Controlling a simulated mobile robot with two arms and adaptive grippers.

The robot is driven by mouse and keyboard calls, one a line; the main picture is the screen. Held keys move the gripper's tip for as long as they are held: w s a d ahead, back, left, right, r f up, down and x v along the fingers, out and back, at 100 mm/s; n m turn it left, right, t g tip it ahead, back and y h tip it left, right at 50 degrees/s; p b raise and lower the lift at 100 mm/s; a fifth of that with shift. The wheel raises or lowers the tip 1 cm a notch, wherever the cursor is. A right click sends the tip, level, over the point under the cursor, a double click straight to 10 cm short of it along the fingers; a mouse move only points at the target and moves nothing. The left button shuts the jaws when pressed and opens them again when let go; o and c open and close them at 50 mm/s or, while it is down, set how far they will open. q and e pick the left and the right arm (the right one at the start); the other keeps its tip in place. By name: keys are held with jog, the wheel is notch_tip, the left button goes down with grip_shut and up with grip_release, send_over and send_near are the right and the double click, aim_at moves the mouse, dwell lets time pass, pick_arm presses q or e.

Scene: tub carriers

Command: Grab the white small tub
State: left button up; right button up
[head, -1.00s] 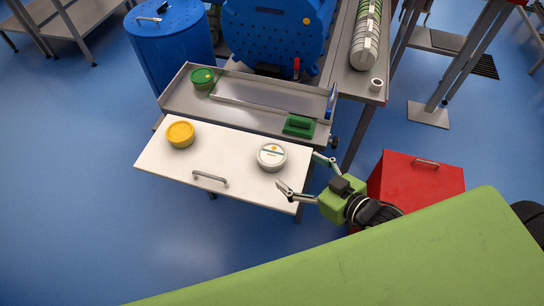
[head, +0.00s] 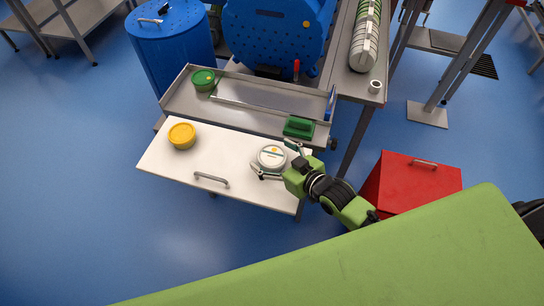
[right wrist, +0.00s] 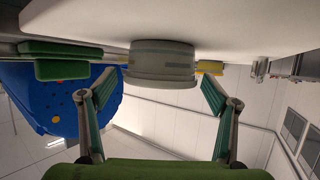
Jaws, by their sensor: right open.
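The white small tub (head: 272,157) stands on the white board (head: 225,165), near its right end. My right gripper (head: 272,163) is open, with one finger on each side of the tub in the head view. In the right wrist view the tub (right wrist: 162,65) shows upside down between the two open fingers (right wrist: 160,95), a little beyond their tips. I cannot tell whether a finger touches it. My left gripper is not in view.
A yellow tub (head: 182,135) stands on the board's left part. Behind is a metal tray (head: 250,118) with a green tub (head: 203,80) and a green block (head: 299,127). A handle (head: 211,179) sits at the front. A red box (head: 415,185) stands right.

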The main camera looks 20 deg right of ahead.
jog(key=shift+w+a+f, duration=0.2)
jog(key=shift+w+f, duration=0.05)
jog(key=shift+w, duration=0.2)
jog(key=c, duration=1.4)
jog(key=shift+o, duration=0.2)
jog(key=shift+r, duration=0.2)
